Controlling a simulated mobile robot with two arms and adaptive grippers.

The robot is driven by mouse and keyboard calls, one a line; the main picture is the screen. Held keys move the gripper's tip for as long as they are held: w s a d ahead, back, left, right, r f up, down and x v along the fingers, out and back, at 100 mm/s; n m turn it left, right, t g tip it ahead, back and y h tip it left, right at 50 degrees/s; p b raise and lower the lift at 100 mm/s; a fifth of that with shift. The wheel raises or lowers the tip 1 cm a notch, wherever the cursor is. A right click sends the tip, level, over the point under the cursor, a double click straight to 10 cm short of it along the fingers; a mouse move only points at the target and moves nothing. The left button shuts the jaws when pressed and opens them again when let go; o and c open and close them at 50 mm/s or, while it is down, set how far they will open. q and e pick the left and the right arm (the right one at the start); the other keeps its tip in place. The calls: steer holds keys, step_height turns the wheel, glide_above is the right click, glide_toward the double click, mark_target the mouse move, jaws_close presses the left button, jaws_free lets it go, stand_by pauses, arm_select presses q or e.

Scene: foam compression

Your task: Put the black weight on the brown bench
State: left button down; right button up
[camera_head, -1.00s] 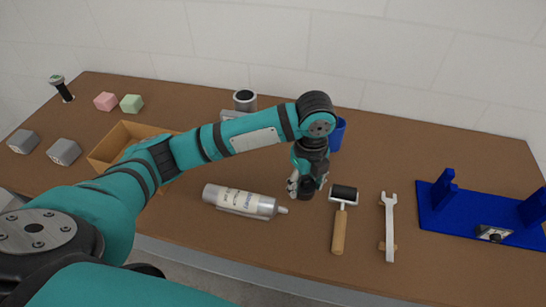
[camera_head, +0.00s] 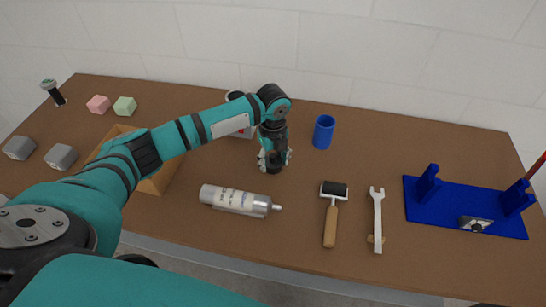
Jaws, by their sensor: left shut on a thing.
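The brown bench (camera_head: 420,150) is the wide table top across the view. My left gripper (camera_head: 273,160) points down over the middle of it, behind the silver tube's nozzle. It is shut on the black weight (camera_head: 275,169), a small dark piece that shows low between the fingers. The fingers and wrist hide much of the weight. I cannot tell whether its underside touches the bench. My right gripper is not in view.
A silver tube (camera_head: 233,199), a roller (camera_head: 331,214) and a wrench (camera_head: 377,219) lie in front. A blue cup (camera_head: 323,132) stands behind right, a blue fixture (camera_head: 450,207) at right. My arm partly covers a grey device (camera_head: 246,132) and a wooden box (camera_head: 165,177).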

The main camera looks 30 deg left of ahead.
mark_target(273, 155)
arm_select(q)
steer(key=shift+f, duration=0.1)
steer(key=c, duration=0.5)
jaws_free()
steer(key=shift+c, duration=0.2)
step_height(273, 155, up, 12)
steer(key=shift+r+b, duration=0.15)
steer(key=shift+b, duration=0.9)
